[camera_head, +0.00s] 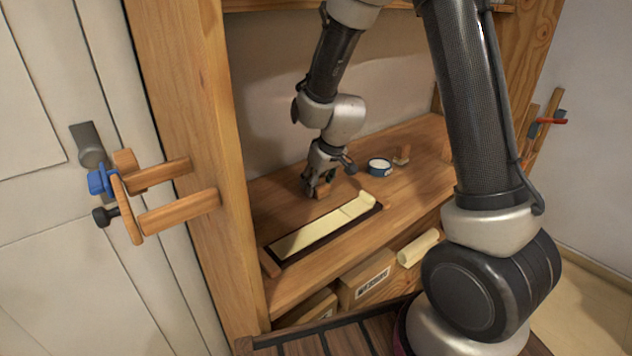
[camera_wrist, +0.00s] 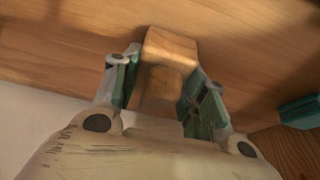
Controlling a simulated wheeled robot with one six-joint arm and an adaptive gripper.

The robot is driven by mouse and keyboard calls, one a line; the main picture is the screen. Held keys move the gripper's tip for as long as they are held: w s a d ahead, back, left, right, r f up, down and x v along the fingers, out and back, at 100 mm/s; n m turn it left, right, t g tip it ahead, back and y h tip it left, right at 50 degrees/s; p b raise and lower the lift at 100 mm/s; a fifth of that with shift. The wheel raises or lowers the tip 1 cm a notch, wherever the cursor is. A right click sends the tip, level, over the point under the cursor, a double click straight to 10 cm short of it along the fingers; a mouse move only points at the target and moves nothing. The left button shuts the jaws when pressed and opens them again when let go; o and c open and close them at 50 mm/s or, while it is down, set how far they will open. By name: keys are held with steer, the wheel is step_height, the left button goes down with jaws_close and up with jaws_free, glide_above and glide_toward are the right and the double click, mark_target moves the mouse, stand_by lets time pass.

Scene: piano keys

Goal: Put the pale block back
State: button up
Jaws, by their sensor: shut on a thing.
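My gripper (camera_head: 318,192) is low over the wooden shelf top, behind the long tray. It is shut on a light brown wooden block (camera_wrist: 168,48), which sits between the two fingers in the wrist view. The block also shows under the fingers in the head view (camera_head: 322,190), partly hidden by them. A dark-framed tray (camera_head: 281,258) lies in front of the gripper and holds long cream pieces (camera_head: 325,227). Another pale cream block (camera_head: 418,247) lies lower down, in front of the shelf edge.
A blue-and-white round tin (camera_head: 379,166) and a small wooden piece (camera_head: 402,156) stand right of my gripper. Cardboard boxes (camera_head: 367,279) are below the shelf top. A wooden post (camera_head: 190,120) bounds the shelf at left. Bare wood lies left of the gripper.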

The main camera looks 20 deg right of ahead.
steer(key=o, duration=0.9)
steer(key=shift+f, duration=0.1)
steer(key=v, duration=1.3)
steer(key=s+d+r+m, duration=0.1)
steer(key=s+d+r, duration=0.2)
steer(key=s, duration=0.4)
steer(key=s+d+r+m+h, duration=0.1)
steer(key=s+d+r, duration=0.3)
steer(key=s, duration=0.4)
steer(key=s+d+r+m, duration=0.2)
steer(key=s+d+r, duration=0.1)
steer(key=s+d, duration=0.3)
steer(key=shift+s+r+h, duration=0.2)
steer(key=shift+s+h, duration=0.2)
steer(key=shift+s, duration=0.85)
